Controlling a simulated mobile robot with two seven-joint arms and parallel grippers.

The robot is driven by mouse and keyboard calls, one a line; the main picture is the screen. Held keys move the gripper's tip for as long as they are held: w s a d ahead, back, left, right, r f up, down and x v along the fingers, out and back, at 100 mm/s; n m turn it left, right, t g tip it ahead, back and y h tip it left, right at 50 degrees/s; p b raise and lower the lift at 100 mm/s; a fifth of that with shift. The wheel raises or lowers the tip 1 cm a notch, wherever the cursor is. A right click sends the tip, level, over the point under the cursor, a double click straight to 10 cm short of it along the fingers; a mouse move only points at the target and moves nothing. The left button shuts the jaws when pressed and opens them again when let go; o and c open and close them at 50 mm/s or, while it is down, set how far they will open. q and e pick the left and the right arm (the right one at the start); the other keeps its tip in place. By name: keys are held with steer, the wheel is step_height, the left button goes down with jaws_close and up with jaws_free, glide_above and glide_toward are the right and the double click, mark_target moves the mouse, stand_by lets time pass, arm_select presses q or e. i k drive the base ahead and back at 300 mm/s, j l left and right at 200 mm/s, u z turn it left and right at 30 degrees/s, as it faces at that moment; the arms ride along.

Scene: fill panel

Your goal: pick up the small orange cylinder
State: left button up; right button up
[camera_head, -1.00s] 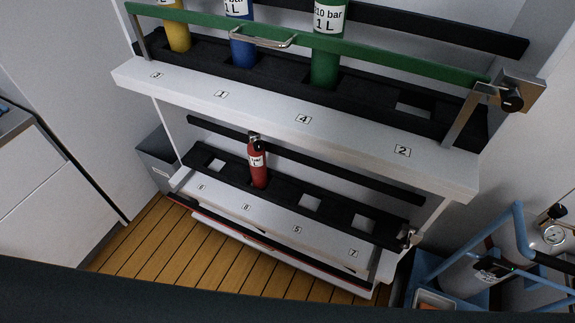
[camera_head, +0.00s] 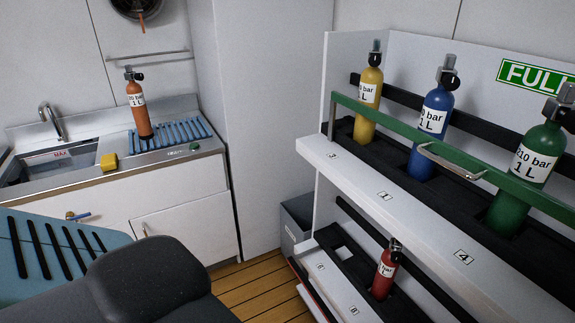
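The small orange cylinder (camera_head: 139,110) stands upright on the blue slatted rack (camera_head: 181,132) beside the sink, at the upper left of the head view. It has a white label reading "bar 1 L" and a black valve on top. Nothing is touching it except the rack. Neither of my grippers shows in the view.
A sink (camera_head: 50,162) with a tap (camera_head: 52,122) and a yellow block (camera_head: 109,162) are on the counter left of the cylinder. The shelf panel (camera_head: 395,215) at right holds yellow (camera_head: 367,108), blue (camera_head: 430,125), green (camera_head: 525,170) and red (camera_head: 385,270) cylinders. Wooden floor (camera_head: 250,285) shows between.

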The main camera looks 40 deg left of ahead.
mark_target(134, 92)
steer(key=u, duration=2.3)
steer(key=i+l+z, duration=0.15)
steer(key=i+z, duration=0.15)
steer(key=i, duration=0.8)
steer(key=i+j+z, duration=0.1)
steer(key=i+z, duration=0.15)
steer(key=i, duration=0.8)
